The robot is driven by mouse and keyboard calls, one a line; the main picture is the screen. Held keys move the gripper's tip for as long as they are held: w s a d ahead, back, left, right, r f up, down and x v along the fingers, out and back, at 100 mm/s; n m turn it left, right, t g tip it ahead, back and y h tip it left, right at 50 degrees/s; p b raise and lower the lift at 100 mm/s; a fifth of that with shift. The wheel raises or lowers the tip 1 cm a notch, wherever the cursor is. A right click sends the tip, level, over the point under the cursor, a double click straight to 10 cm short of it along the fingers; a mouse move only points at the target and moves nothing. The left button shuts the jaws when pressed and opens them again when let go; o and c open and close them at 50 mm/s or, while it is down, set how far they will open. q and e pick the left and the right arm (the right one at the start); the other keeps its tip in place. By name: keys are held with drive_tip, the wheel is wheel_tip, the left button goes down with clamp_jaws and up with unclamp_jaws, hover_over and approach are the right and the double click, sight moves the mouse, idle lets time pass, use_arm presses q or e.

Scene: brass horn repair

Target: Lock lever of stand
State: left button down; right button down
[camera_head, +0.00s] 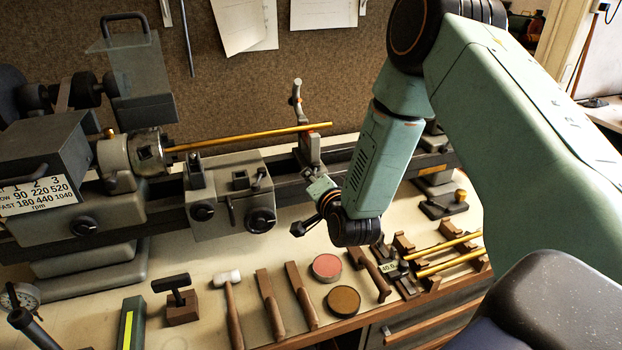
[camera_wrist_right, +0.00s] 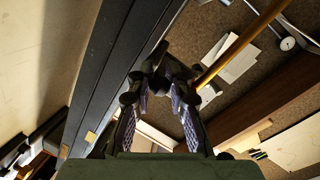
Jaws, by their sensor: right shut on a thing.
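The stand (camera_head: 309,142) is a grey upright steady rest on the lathe bed, with a small curved arm at its top and a brass tube running through or against it. My right gripper (camera_head: 312,172) is low at the stand's front, reaching in from the right. In the wrist view the right gripper (camera_wrist_right: 157,84) has its two padded fingers closing on a small dark part (camera_wrist_right: 157,58), which looks like the stand's lever. The fingers hide much of the lever, so its exact angle is unclear. My left gripper is not in view.
The brass tube (camera_head: 240,136) runs from the lathe chuck (camera_head: 149,155) to the stand. The carriage (camera_head: 231,196) sits left of my gripper. A mallet (camera_head: 229,290), round tins (camera_head: 327,267) and brass rods (camera_head: 449,254) on holders lie along the bench front.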

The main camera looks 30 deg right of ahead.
drive_tip(key=shift+s+d+n+g+y+p, duration=0.2)
drive_tip(key=shift+d+n+g+y+p, duration=0.55)
drive_tip(key=shift+n+y, duration=1.45)
drive_tip(key=shift+s+d+n+g+y+p, duration=0.25)
drive_tip(key=shift+d+n+g+y+p, duration=0.55)
drive_tip(key=shift+n+y, duration=1.4)
drive_tip(key=shift+s+d+n+g+y+p, duration=0.35)
drive_tip(key=shift+d+n+y, duration=0.95)
drive_tip(key=shift+y, duration=1.6)
drive_tip(key=shift+w+a+r+n+g, duration=0.1)
drive_tip(key=shift+w+a+n+g, duration=0.05)
drive_tip(key=shift+n+g, duration=0.15)
drive_tip(key=c, duration=1.2)
unclamp_jaws()
